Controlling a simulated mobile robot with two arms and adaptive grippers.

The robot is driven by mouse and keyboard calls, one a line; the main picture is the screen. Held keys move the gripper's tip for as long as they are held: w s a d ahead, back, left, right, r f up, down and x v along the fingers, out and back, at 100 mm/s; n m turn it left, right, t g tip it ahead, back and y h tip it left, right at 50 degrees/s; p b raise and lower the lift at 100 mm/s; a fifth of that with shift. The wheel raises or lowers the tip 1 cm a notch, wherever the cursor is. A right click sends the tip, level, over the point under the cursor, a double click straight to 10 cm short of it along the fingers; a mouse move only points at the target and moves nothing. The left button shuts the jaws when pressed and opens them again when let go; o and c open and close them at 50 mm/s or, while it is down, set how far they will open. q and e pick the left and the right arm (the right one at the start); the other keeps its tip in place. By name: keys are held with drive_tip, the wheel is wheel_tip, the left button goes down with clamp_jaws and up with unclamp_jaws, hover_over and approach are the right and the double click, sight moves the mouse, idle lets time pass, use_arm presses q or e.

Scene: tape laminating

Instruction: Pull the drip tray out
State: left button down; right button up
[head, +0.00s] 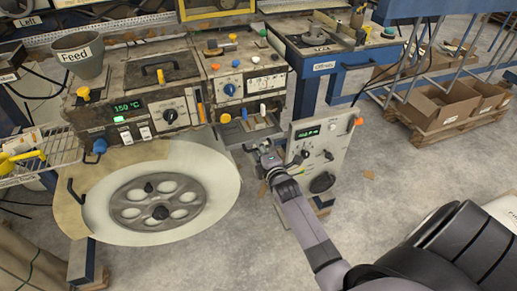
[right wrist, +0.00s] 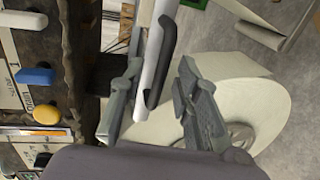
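The drip tray (head: 236,134) is a grey shallow tray low on the front of the machine, under the panel with coloured knobs. Its front edge (right wrist: 151,80) shows as a pale strip in the right wrist view, with a dark bar handle (right wrist: 165,55) on it. My right gripper (head: 264,156) is at the tray's front right. In the right wrist view its two fingers (right wrist: 162,105) are apart, with the pale edge and the handle between them. A gap shows between the handle and the right-hand finger. My left gripper is not in view.
A large pale roll (head: 205,175) on a dark spoked hub stands left of the tray. A grey control box (head: 322,155) with a green display stands close to the right of my gripper. Cardboard boxes (head: 440,105) lie further right. The floor in front is mostly clear.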

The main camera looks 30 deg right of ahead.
drive_tip(key=shift+w+d+f, duration=0.1)
drive_tip(key=shift+w+d, duration=0.05)
drive_tip(key=shift+w, duration=0.35)
clamp_jaws()
idle(0.6)
